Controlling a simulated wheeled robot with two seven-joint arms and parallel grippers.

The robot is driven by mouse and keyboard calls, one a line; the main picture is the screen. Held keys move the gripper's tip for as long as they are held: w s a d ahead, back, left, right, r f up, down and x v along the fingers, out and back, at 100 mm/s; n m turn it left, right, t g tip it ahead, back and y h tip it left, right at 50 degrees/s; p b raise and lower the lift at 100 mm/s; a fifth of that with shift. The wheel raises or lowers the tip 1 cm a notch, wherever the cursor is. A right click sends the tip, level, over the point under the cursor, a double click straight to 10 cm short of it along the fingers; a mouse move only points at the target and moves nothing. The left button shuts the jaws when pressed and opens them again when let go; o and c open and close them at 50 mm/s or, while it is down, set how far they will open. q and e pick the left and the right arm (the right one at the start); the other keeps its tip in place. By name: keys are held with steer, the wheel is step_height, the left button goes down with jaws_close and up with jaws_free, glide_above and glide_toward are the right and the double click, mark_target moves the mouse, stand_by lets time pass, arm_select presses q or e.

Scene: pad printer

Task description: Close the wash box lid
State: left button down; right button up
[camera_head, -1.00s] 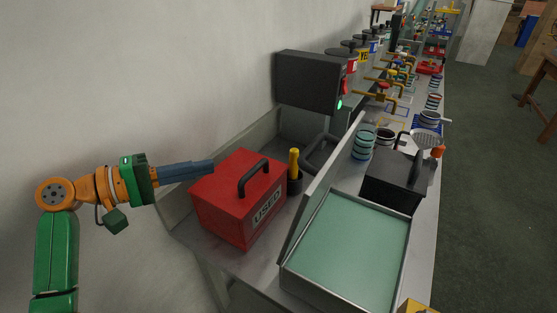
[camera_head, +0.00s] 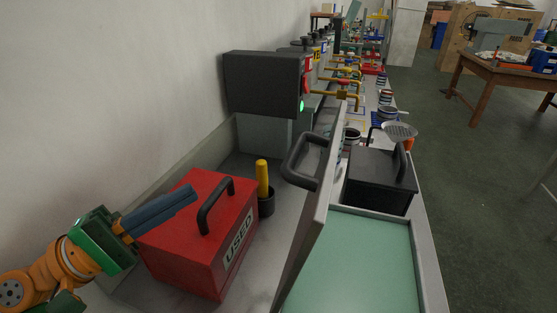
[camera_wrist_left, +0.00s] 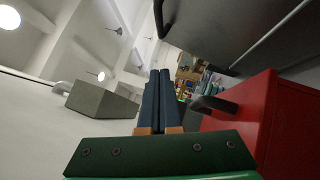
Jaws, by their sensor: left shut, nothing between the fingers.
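The wash box (camera_head: 427,265) shows in the head view at the lower right, open, with a pale green inside. Its grey lid (camera_head: 304,235) stands up steeply along the box's left side. A black handle (camera_head: 301,160) sits on the lid's outer, left face. My left gripper (camera_head: 195,192) is shut and empty, its blue fingers in front of the red box's top in the picture, well left of the lid. The wrist view shows the fingers (camera_wrist_left: 159,80) pointing ahead, with a dark panel, probably the lid (camera_wrist_left: 225,35), at upper right. My right gripper is out of view.
A red "USED" box (camera_head: 185,225) stands between my left gripper and the lid. A black cup with a yellow-handled tool (camera_head: 262,180) is beside it. A dark control box (camera_head: 265,85) stands behind. A black handled box (camera_head: 378,180) adjoins the wash box's far side.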

arm_select(q)
steer(key=w+d+r+p, duration=0.1)
steer(key=d+r+p, duration=0.1)
steer(key=d+p, duration=0.2)
steer(key=w+d+r+p, duration=0.2)
steer(key=d+p, duration=0.2)
steer(key=d, duration=0.4)
steer(key=shift+d+r, duration=0.15)
steer(key=shift+d, duration=0.05)
